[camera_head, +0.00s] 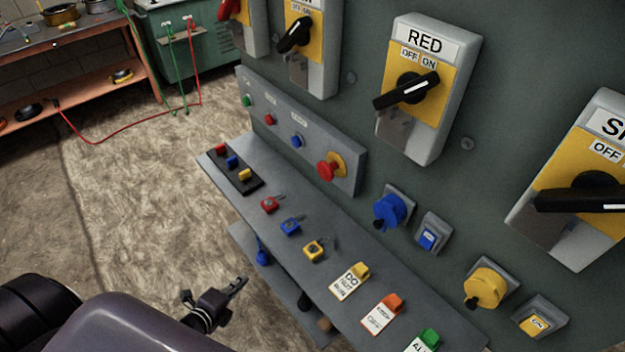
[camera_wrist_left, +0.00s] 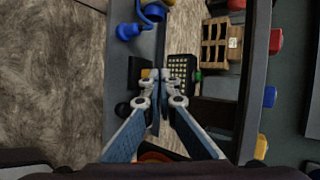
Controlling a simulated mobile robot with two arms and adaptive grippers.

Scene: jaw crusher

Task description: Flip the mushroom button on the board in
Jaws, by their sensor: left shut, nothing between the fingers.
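The red mushroom button (camera_head: 326,171) sits on a yellow base at the right end of the grey button strip (camera_head: 352,178) on the board (camera_head: 510,90). My left gripper (camera_head: 240,284) is shut and empty, low in front of the panel. It is below and to the left of the button, well apart from it. In the left wrist view the left gripper (camera_wrist_left: 155,78) has its fingertips together above a lower shelf with several objects. The mushroom button cannot be made out in the left wrist view. My right gripper is not in view.
A sloping ledge (camera_head: 222,158) below the strip carries padlocks and tags. Rotary switches, including one marked RED (camera_head: 408,90), and blue (camera_head: 391,210) and yellow (camera_head: 486,287) plug covers project from the board. Open floor (camera_head: 140,200) lies left; a workbench (camera_head: 90,70) stands behind.

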